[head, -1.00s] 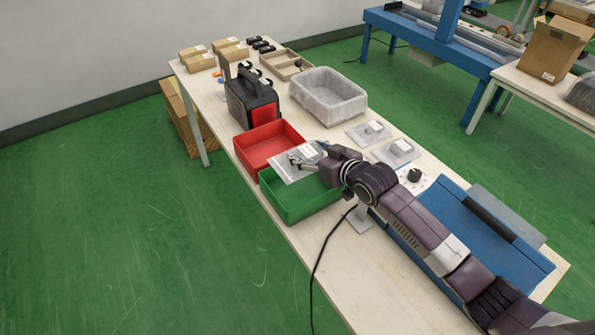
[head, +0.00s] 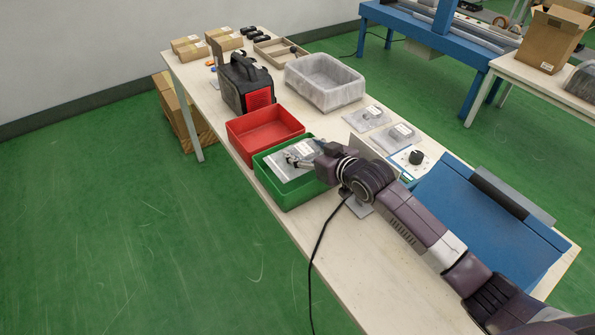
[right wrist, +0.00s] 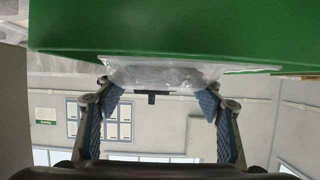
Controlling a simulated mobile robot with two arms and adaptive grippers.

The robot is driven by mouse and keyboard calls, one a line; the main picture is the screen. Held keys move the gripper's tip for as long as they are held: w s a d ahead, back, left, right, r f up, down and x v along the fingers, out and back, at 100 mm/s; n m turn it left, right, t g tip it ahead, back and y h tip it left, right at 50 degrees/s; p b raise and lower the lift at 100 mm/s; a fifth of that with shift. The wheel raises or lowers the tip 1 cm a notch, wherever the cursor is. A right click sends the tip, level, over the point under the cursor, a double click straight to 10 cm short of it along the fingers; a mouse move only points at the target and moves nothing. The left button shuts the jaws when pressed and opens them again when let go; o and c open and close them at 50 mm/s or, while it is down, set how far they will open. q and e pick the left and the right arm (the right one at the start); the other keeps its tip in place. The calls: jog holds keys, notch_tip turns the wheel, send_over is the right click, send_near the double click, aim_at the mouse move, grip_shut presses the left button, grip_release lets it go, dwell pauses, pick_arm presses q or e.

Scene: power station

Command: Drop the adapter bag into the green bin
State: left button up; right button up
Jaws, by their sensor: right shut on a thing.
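The adapter bag (head: 283,169) is a clear flat bag with a grey item and a white label inside. My right gripper (head: 296,160) is shut on it, and the bag is within the outline of the green bin (head: 297,193). Whether it touches the bin's floor I cannot tell. In the right wrist view the bag (right wrist: 165,75) spans the gap between the fingers (right wrist: 158,103), with the green bin's wall (right wrist: 170,30) close by. My left gripper is not in view.
A red bin (head: 265,131) adjoins the green bin. A grey bin (head: 325,84), two more bags (head: 368,117) (head: 401,136), a dial panel (head: 410,162) and a blue case (head: 470,210) share the table. A black cable (head: 318,245) hangs over the front edge.

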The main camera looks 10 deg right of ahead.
jog(key=o, duration=0.9)
jog(key=shift+r, duration=0.1)
jog(key=o, duration=0.5)
jog(key=shift+r, duration=0.1)
notch_tip(320, 180, up, 10)
jog(key=shift+f, duration=0.1)
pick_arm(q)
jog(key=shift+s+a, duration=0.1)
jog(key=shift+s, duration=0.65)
